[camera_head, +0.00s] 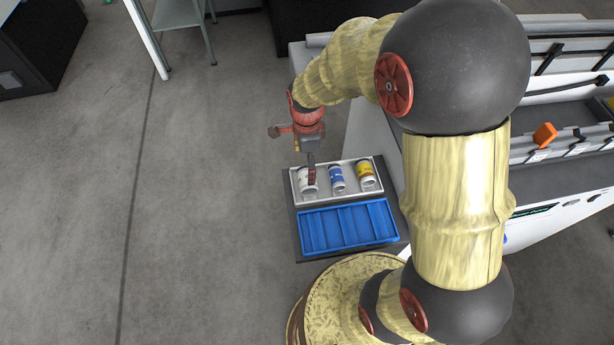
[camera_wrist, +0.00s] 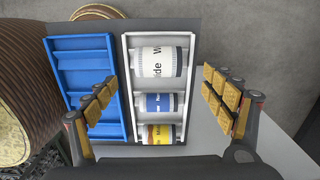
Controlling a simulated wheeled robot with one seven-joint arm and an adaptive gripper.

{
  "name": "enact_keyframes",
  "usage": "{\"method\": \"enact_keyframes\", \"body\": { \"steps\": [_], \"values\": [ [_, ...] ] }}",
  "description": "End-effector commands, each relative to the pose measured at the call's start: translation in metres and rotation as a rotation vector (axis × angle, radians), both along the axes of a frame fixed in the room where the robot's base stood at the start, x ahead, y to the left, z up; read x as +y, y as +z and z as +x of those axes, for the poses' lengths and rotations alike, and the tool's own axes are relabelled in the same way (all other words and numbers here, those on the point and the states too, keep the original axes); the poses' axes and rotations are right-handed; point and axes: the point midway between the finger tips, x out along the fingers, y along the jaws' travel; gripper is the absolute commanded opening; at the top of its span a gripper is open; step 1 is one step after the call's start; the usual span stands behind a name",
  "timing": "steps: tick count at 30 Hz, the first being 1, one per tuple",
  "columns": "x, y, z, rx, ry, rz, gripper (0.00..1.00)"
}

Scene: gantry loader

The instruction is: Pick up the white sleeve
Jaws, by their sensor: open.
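The white sleeve (camera_head: 308,183) lies on its side in the left slot of the light grey tray (camera_head: 293,186). In the wrist view the white sleeve (camera_wrist: 160,56), with dark lettering, is at the top of the tray (camera_wrist: 129,85). My gripper (camera_head: 312,168) is over the left end of the tray and partly covers the white sleeve in the head view. In the wrist view my gripper (camera_wrist: 160,100) is open and empty, its padded fingers on either side of the tray. The white sleeve shows beyond the fingertips, and no contact is visible.
A blue-and-white sleeve (camera_head: 337,179) and a yellow-banded sleeve (camera_head: 366,173) lie in the same tray. An empty blue divided tray (camera_head: 346,226) sits alongside. A grey machine with an orange block (camera_head: 545,135) stands at the right. Open floor lies left.

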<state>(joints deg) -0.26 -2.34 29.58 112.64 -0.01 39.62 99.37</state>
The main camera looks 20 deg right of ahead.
Motion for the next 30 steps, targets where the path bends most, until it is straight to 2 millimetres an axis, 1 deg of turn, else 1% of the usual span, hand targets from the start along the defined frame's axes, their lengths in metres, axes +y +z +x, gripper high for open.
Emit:
{"method": "enact_keyframes", "body": {
  "steps": [4,11,18,21,24,30],
  "values": [
    [0.000,-0.016,0.001,0.012,-0.040,0.000,0.83],
    [0.000,-0.039,0.000,0.011,-0.040,0.000,0.83],
    [-0.001,-0.073,-0.001,0.011,-0.039,0.000,0.83],
    [-0.001,-0.081,-0.001,0.011,-0.038,0.000,0.83],
    [-0.001,-0.084,-0.001,0.009,-0.038,0.000,0.83],
    [-0.001,-0.084,0.000,0.008,-0.038,0.000,0.83]
  ]
}}
